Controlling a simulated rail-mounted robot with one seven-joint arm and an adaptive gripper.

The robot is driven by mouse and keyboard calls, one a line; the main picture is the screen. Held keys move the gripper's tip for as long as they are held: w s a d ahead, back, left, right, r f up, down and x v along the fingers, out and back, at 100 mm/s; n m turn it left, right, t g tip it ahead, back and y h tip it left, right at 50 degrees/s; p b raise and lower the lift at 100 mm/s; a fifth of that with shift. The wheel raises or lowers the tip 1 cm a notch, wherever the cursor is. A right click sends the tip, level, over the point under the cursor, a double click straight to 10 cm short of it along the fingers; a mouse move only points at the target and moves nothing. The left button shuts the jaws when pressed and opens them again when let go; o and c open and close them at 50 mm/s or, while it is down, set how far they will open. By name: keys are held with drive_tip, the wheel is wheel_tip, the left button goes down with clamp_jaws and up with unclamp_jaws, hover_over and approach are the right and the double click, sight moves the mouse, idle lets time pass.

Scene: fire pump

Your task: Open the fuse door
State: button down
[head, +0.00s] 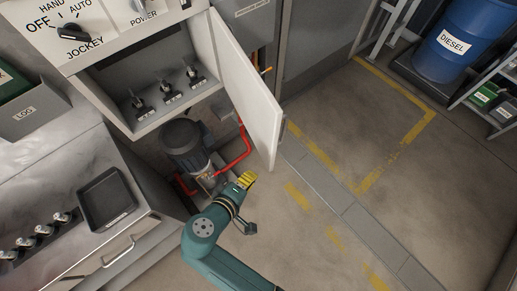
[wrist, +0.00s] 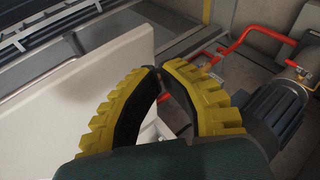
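The fuse door (head: 250,88) is a pale grey panel hinged on the fuse box. In the head view it stands swung wide out to the right, and the box interior (head: 150,85) shows several black fuse switches (head: 171,91). My gripper (head: 246,179), with yellow ribbed fingers, is below the door's lower end, in front of the pump motor. In the wrist view the fingertips (wrist: 159,69) come together with nothing seen between them. The door (wrist: 85,95) shows as a pale panel behind and left of the fingers; I cannot tell whether they touch.
A dark pump motor (head: 184,142) with red pipes (head: 238,155) stands under the box. A metal counter with a black tray (head: 106,199) is at the left. The floor (head: 320,220) to the right is clear, up to the blue diesel drum (head: 458,38) and shelves.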

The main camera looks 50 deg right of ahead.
drive_tip(key=s+a+r+n+t+h, duration=0.2)
drive_tip(key=a+r+n+t+h, duration=0.3)
drive_tip(key=a+r, duration=0.55)
drive_tip(key=m, duration=0.2)
approach(265, 139)
drive_tip(key=w+d, duration=0.2)
drive_tip(key=w, duration=0.2)
drive_tip(key=shift+g+h, duration=0.3)
drive_tip(key=shift+s+d, duration=0.3)
drive_tip(key=shift+d, duration=0.35)
drive_tip(key=shift+s+d, duration=0.25)
drive_tip(key=shift+d, duration=0.35)
drive_tip(key=shift+s+d, duration=0.3)
drive_tip(key=shift+d, duration=0.35)
